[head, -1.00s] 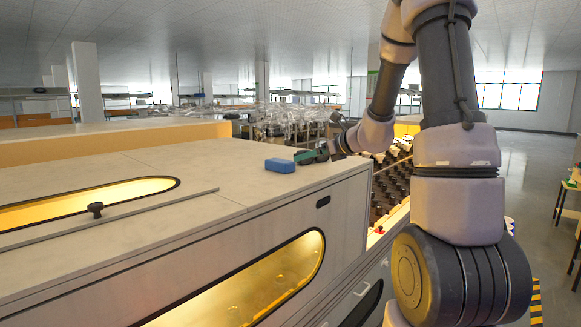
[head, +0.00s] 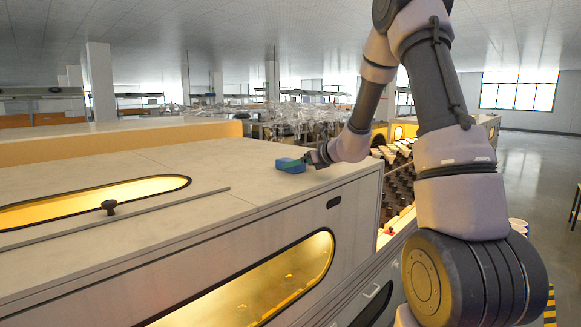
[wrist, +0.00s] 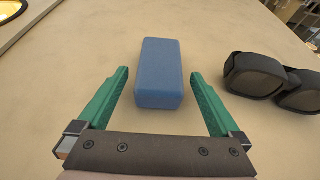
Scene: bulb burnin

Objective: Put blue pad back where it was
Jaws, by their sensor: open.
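The blue pad (head: 291,165) lies on the pale flat top of the machine housing (head: 180,165), near its far right corner. In the wrist view the blue pad (wrist: 159,73) is a blue block lying lengthwise away from me. My gripper (wrist: 160,75) is open, with one green finger on each side of the near end of the pad. Gaps show between both fingers and the pad, so it is not held. In the head view my gripper (head: 305,161) is small, low at the pad's right side.
Dark glasses or goggles (wrist: 272,80) lie on the top just right of the pad in the wrist view. A black knob (head: 109,207) and a long rail (head: 165,212) are on the housing top. The top's right edge drops off beside rows of dark holders (head: 398,180).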

